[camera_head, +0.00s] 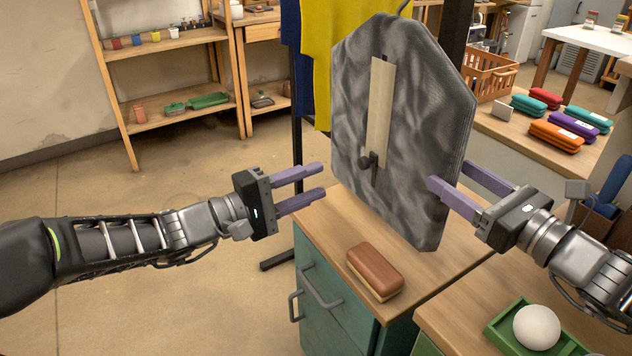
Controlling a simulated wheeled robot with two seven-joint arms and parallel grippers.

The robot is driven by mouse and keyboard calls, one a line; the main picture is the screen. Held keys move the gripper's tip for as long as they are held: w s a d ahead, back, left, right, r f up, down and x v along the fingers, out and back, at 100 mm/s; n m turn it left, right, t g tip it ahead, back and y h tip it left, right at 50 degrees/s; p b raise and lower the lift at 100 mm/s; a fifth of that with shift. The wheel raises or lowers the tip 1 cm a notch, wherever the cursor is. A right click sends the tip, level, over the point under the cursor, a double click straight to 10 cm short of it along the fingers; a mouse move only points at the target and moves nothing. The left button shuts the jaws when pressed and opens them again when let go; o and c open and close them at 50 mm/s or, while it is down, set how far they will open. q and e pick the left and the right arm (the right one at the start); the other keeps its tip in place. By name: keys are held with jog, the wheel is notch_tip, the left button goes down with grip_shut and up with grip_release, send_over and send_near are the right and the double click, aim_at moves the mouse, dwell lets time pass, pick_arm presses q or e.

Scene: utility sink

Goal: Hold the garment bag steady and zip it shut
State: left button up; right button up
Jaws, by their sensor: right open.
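The grey garment bag (420,130) hangs upright from a hook at the top centre. A pale beige strip (380,110) shows down its front. A dark zipper pull (370,161) sits near the strip's lower end. My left gripper (323,180) is open and empty, left of the bag, its fingers apart and pointing at the bag's lower left edge. My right gripper (448,175) is open at the bag's right edge. One of its fingers overlaps the bag's front and the other lies beyond the edge; I cannot tell whether either touches.
A brown brush-like block (375,270) lies on the wooden cabinet top below the bag. A white ball (536,327) sits in a green tray (497,337) at bottom right. Blue and yellow cloths (324,50) hang behind the bag. Coloured cases (556,137) lie on the right bench.

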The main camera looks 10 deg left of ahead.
aim_at(425, 157)
jog(key=shift+w+a, duration=0.1)
jog(key=x, duration=0.7)
jog(key=shift+w+a, duration=0.15)
jog(key=shift+w, duration=0.05)
jog(key=shift+c, duration=0.4)
grip_shut()
